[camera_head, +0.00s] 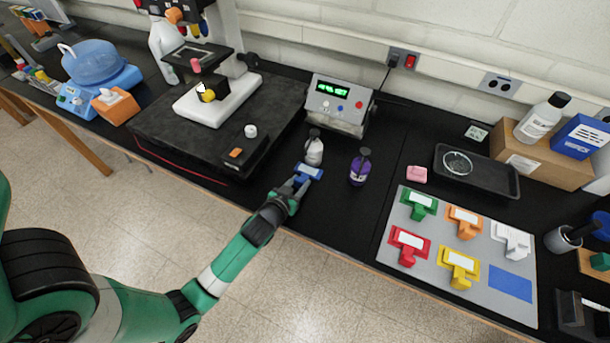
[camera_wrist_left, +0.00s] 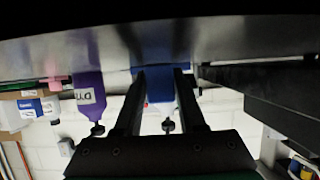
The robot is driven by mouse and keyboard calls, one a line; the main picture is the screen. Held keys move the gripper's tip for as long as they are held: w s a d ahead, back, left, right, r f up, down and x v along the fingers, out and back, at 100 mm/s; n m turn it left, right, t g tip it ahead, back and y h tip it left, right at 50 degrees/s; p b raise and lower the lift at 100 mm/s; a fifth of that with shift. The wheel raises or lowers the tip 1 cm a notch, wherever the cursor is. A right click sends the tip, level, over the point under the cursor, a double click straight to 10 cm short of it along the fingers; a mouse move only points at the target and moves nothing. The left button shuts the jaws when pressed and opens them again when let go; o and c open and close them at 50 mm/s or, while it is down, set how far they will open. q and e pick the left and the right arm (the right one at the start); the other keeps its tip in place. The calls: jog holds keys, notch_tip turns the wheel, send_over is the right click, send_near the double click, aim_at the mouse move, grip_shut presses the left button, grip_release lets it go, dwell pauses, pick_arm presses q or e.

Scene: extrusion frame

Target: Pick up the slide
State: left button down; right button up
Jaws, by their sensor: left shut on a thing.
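My left gripper (camera_head: 297,182) is shut on a blue slide (camera_head: 309,171), holding it by its handle near the table's front edge. In the left wrist view the blue slide (camera_wrist_left: 160,84) sits between the two fingers (camera_wrist_left: 160,105). I cannot tell whether it touches the table. Green (camera_head: 419,204), orange (camera_head: 464,221), white (camera_head: 511,240), red (camera_head: 408,246) and yellow (camera_head: 458,268) slides stand on a grey mat (camera_head: 398,270) at the right. A flat blue rectangle (camera_head: 510,283) on the mat is bare. My right gripper is not in view.
A white bottle (camera_head: 314,152) stands just behind the blue slide, and a purple bottle (camera_head: 360,171) to its right. A control box (camera_head: 339,104) is behind them. A microscope (camera_head: 212,98) stands at the left on a black slab. A black tray (camera_head: 495,178) lies behind the mat.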

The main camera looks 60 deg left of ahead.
aim_at(299, 180)
pick_arm(q)
jog(key=shift+r+p, duration=0.3)
jog(key=shift+r, duration=0.25)
notch_tip(299, 180, up, 3)
jog(key=shift+f+p, duration=0.15)
jog(key=shift+p, duration=0.45)
jog(key=s+d+r+p, duration=0.4)
jog(key=s+r, duration=0.5)
jog(key=s, duration=0.4)
jog(key=shift+s, duration=0.15)
